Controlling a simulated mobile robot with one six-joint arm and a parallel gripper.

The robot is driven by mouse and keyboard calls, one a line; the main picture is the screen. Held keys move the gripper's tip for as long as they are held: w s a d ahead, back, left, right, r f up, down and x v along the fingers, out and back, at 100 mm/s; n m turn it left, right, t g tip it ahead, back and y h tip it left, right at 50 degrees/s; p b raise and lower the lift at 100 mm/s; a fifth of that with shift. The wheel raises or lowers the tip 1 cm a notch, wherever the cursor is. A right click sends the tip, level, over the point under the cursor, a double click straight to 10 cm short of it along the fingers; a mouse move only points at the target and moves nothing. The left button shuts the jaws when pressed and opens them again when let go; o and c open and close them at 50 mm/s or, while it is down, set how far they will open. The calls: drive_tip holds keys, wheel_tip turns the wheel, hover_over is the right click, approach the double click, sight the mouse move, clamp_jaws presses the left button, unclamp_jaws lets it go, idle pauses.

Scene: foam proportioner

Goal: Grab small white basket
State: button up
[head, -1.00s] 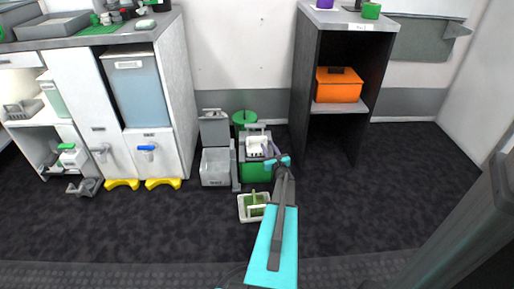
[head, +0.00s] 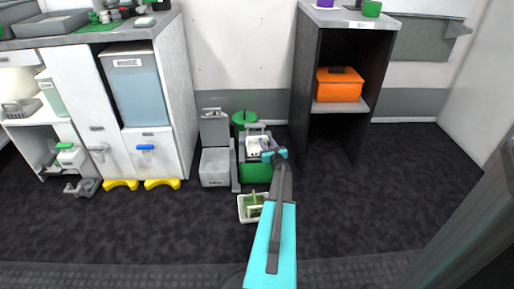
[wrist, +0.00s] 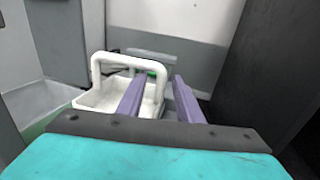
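The small white basket (head: 252,147) sits on top of a green and grey box (head: 256,172) near the wall. My gripper (head: 268,150) is at the basket's right side. In the wrist view its two purple fingers (wrist: 162,95) are apart with a gap between them. The left finger overlaps the basket's right part and hides some of it; I cannot tell whether it touches.
A grey bin (head: 214,168) stands left of the green box. A white tray with green contents (head: 250,207) lies on the floor in front. A dark shelf unit with an orange box (head: 339,85) stands at right. The dark floor at right is open.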

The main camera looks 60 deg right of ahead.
clamp_jaws()
drive_tip(key=shift+r, duration=0.1)
idle(0.4)
drive_tip(key=shift+r+p, duration=0.4)
drive_tip(key=shift+r, duration=0.15)
drive_tip(key=r, duration=0.1)
drive_tip(key=p, duration=0.1)
drive_tip(key=r, duration=0.1)
drive_tip(key=shift+s+d+r+p, duration=0.15)
drive_tip(key=shift+s+r+p, duration=0.1)
drive_tip(key=shift+r+p, duration=0.1)
drive_tip(key=s+d+p, duration=0.2)
drive_tip(key=s+d, duration=0.1)
drive_tip(key=s, duration=0.4)
drive_tip(key=s+d+p, duration=0.2)
drive_tip(key=s+d, duration=0.1)
drive_tip(key=s, duration=0.4)
drive_tip(key=shift+r, duration=0.45)
